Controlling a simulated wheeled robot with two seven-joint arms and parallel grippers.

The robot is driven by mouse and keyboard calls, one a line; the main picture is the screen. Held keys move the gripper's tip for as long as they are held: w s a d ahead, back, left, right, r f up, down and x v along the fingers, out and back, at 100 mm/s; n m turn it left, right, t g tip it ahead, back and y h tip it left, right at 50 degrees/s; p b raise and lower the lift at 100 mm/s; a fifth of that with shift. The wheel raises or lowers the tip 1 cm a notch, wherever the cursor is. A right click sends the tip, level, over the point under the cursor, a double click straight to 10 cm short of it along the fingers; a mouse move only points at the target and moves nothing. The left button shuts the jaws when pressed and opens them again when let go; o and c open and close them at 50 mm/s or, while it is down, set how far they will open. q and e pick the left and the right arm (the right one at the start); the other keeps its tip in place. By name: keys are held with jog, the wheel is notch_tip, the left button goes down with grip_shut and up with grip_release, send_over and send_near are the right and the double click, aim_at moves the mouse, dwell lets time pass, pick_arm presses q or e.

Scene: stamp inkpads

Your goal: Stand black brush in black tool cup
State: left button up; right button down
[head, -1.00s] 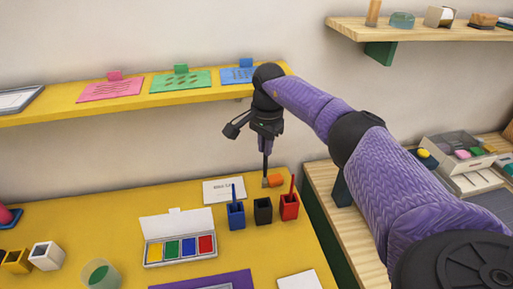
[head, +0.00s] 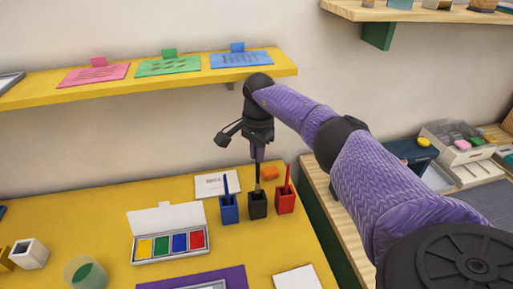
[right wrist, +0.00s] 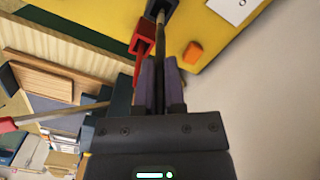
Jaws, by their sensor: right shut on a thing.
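My right gripper (head: 257,158) is shut on the upper part of the black brush (head: 257,179), which hangs nearly upright. The black tool cup (head: 258,206) stands on the yellow table directly below, between the blue and red cups. The brush's lower end meets the cup's mouth in the head view; how deep it reaches inside I cannot tell. In the right wrist view the brush (right wrist: 158,48) runs from between the fingers (right wrist: 159,85) up to a dark cup (right wrist: 170,6) at the top edge. My left gripper is out of view.
A blue cup (head: 229,212) with a blue brush and a red cup (head: 286,203) with a red brush flank closely. An orange block (head: 270,173) and a white card (head: 213,186) lie behind. An open paint box (head: 140,246) is at left. A yellow shelf (head: 130,86) hangs above.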

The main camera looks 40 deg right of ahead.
notch_tip(320, 180, down, 5)
jog(key=b, duration=0.3)
jog(key=shift+f, duration=0.15)
jog(key=shift+f+b, duration=0.45)
jog(key=shift+b, duration=0.15)
jog(key=c, duration=0.6)
grip_release()
jog(key=shift+r, duration=0.15)
jog(key=r+p, duration=0.1)
jog(key=r, duration=0.4)
jog(key=r+p, duration=0.1)
jog(key=r, duration=0.3)
jog(key=shift+d+r, duration=0.2)
jog(key=shift+r, duration=0.2)
